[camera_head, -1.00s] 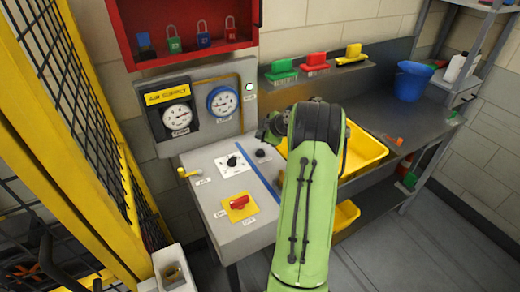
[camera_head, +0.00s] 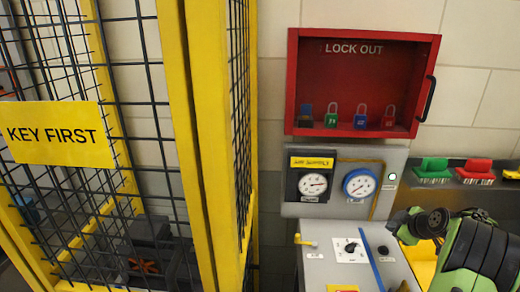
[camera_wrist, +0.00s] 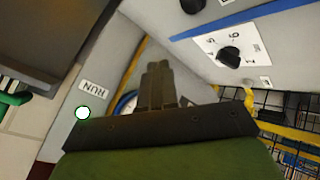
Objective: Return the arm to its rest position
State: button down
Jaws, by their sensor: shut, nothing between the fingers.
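My arm is green and shows at the lower right of the head view, in front of the grey control panel. My gripper (camera_wrist: 158,75) shows in the wrist view as dark fingers pressed together, with nothing held. Behind it in that view are the panel's blue-ringed gauge, a lit white lamp (camera_wrist: 82,112) by a RUN label, and a black selector knob (camera_wrist: 229,56). In the head view the fingertips cannot be made out.
A red lock-out box (camera_head: 360,60) with several padlocks hangs on the wall. A yellow-framed mesh fence (camera_head: 205,140) with a KEY FIRST sign (camera_head: 58,133) stands at left. Gauges (camera_head: 314,183), a sloped panel (camera_head: 352,272) and brushes (camera_head: 433,169) are near my arm.

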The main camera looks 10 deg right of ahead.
jog(key=s+a+r+m+g, duration=0.15)
jog(key=a+r, duration=0.25)
jog(key=a, duration=0.5)
jog(key=s+a+r+m+y, duration=0.1)
jog(key=s+a+r, duration=0.3)
jog(key=a, duration=0.5)
jog(key=s+a+r+m+g, duration=0.1)
jog(key=a+r, duration=0.4)
jog(key=a, duration=0.4)
jog(key=s+a+m, duration=0.1)
jog(key=s+a, duration=0.2)
jog(key=s, duration=0.3)
jog(key=s+a+f+m, duration=0.1)
jog(key=s+a+m, duration=0.1)
jog(key=s+a, duration=0.2)
jog(key=s+a+f+m+g, duration=0.1)
jog(key=s+a, duration=0.2)
jog(key=s, duration=0.6)
jog(key=shift+s+a+f, duration=0.15)
jog(key=shift+s+a, duration=0.1)
jog(key=shift+a, duration=0.05)
jog(key=c, duration=1.8)
grip_release()
